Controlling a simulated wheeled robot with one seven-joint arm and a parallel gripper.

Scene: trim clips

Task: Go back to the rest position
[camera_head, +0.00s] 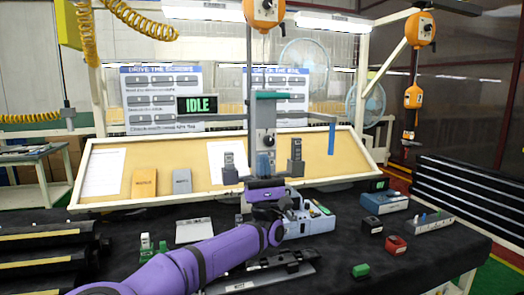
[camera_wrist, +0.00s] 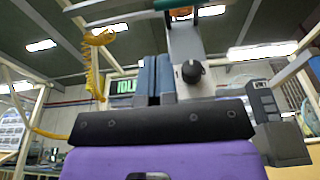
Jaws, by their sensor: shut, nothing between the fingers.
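My purple arm reaches up from the bottom of the head view to my gripper (camera_head: 264,160), raised above the middle of the bench. In the wrist view my gripper (camera_wrist: 155,75) points upward, its two blue-grey fingers together with nothing between them. A grey upright tool (camera_head: 265,115) with a green crossbar stands behind the fingers. In the wrist view this column (camera_wrist: 187,60) with a black knob is close beside them on the right. I cannot tell whether they touch.
The dark bench (camera_head: 330,262) holds a blue-grey device (camera_head: 310,222), a red block (camera_head: 395,244), a green block (camera_head: 360,270) and a blue box (camera_head: 384,202). A sloped board (camera_head: 340,160) stands behind. An orange hoist (camera_head: 419,30) hangs at the right. A sign (camera_head: 197,105) reads IDLE.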

